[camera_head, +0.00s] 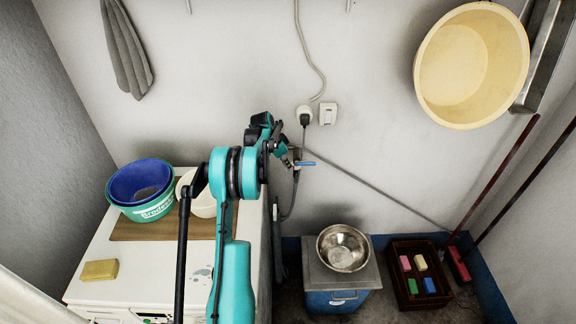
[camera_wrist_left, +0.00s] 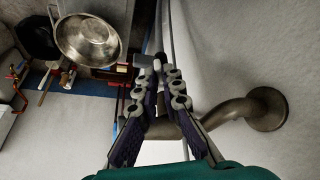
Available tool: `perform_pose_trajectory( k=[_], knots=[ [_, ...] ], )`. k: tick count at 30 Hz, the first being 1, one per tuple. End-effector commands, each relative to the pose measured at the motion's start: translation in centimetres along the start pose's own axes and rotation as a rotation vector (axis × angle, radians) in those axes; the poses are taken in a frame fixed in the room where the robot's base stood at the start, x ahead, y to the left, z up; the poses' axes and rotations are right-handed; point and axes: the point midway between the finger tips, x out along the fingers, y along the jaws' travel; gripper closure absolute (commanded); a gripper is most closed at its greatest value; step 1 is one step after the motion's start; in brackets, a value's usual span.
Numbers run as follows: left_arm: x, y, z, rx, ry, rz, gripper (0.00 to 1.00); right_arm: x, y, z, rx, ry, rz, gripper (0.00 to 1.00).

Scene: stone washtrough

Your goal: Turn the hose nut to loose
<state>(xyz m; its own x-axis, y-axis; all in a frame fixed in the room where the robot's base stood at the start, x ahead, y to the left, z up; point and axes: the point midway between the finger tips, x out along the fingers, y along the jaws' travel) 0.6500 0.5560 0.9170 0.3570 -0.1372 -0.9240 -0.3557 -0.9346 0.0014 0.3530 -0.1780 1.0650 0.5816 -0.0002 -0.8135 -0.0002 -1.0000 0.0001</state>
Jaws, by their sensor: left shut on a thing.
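The tap (camera_head: 296,160) with its blue lever (camera_head: 306,163) sits on the back wall. A grey hose (camera_head: 291,207) hangs below it. My left gripper (camera_head: 284,153) is at the tap, reached from the left over the white machine. In the left wrist view, my left gripper (camera_wrist_left: 160,75) has its two ribbed fingers close together around the tap's lower fitting. The bent metal tap pipe (camera_wrist_left: 228,112) runs from the wall flange to between the fingers. The hose nut is hidden by the fingers, so its turn angle cannot be seen. My right gripper is not in view.
A white machine (camera_head: 88,285) with blue and green tubs (camera_head: 150,205) stands at left. A steel bowl (camera_head: 343,247) sits on a blue box (camera_head: 335,300). A crate (camera_head: 405,297) is on the floor. A plugged cable hangs near the tap.

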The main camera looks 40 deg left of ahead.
Motion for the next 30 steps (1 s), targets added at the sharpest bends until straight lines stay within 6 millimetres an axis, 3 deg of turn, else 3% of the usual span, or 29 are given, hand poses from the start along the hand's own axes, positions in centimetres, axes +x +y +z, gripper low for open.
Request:
perform_pose_trajectory(
  k=[6, 7, 8, 19, 23, 30],
  knots=[
    [0.0, 0.0, 0.0, 0.001, 0.000, -0.002, 1.00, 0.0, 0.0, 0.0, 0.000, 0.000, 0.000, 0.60],
    [0.0, 0.0, 0.0, 0.001, 0.000, -0.002, 0.88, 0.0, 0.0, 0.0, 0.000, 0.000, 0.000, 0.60],
    [0.0, 0.0, 0.0, 0.001, 0.000, -0.002, 0.84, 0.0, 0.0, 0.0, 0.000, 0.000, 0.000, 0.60],
    [-0.6, 0.0, 0.0, -0.001, 0.000, -0.002, 0.84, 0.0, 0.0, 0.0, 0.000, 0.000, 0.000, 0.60],
    [-2.5, 0.0, 0.0, -0.002, 0.000, -0.002, 0.84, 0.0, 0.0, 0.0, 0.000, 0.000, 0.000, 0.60],
    [-7.8, -0.1, 0.0, -0.002, 0.000, -0.002, 0.84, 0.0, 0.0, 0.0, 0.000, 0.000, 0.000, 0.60]
  ],
)
